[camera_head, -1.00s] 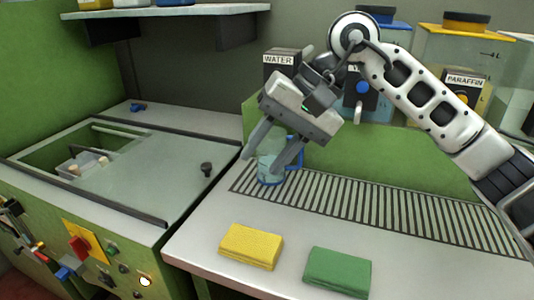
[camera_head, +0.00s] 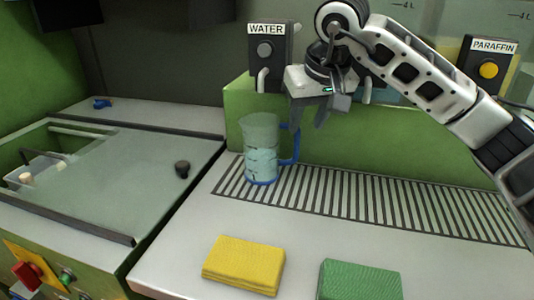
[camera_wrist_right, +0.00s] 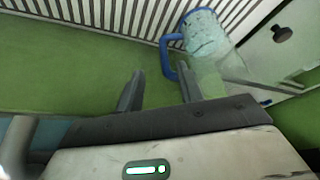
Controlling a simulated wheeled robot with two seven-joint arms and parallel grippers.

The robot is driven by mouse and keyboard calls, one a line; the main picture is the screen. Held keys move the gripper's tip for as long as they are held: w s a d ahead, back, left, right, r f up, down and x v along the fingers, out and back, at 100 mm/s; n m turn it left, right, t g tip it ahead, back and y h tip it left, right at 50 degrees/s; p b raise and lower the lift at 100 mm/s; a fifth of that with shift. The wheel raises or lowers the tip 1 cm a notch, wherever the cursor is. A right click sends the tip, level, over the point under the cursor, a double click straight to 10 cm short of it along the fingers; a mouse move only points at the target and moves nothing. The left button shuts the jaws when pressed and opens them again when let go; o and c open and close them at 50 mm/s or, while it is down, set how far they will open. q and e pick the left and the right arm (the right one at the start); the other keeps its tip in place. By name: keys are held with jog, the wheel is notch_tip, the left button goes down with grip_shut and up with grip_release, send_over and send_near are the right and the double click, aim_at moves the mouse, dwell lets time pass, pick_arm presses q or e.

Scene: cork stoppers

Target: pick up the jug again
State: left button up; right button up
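The clear jug (camera_head: 261,152), with a blue base and a blue handle (camera_head: 291,146), stands upright on the slatted drain strip (camera_head: 350,194) and holds some bluish liquid. It also shows in the right wrist view (camera_wrist_right: 205,38), its handle near the right-hand finger. My right gripper (camera_head: 308,118) is open and empty, above and to the right of the jug, by the top of the handle. Its two fingers stand apart in the right wrist view (camera_wrist_right: 160,70). I cannot tell whether a finger touches the handle. My left gripper is out of view.
The water dispenser (camera_head: 266,46) and a green ledge (camera_head: 400,146) stand behind the jug. A yellow sponge (camera_head: 243,265) and a green sponge (camera_head: 360,281) lie in front. A glass-covered basin (camera_head: 120,175) with a dark knob (camera_head: 182,169) is left.

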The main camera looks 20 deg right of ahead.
aim_at(298, 139)
jog(key=shift+a+x, duration=0.2)
jog(key=shift+x, duration=1.15)
jog(key=shift+a+x, duration=0.2)
jog(key=shift+x, duration=1.2)
grip_shut()
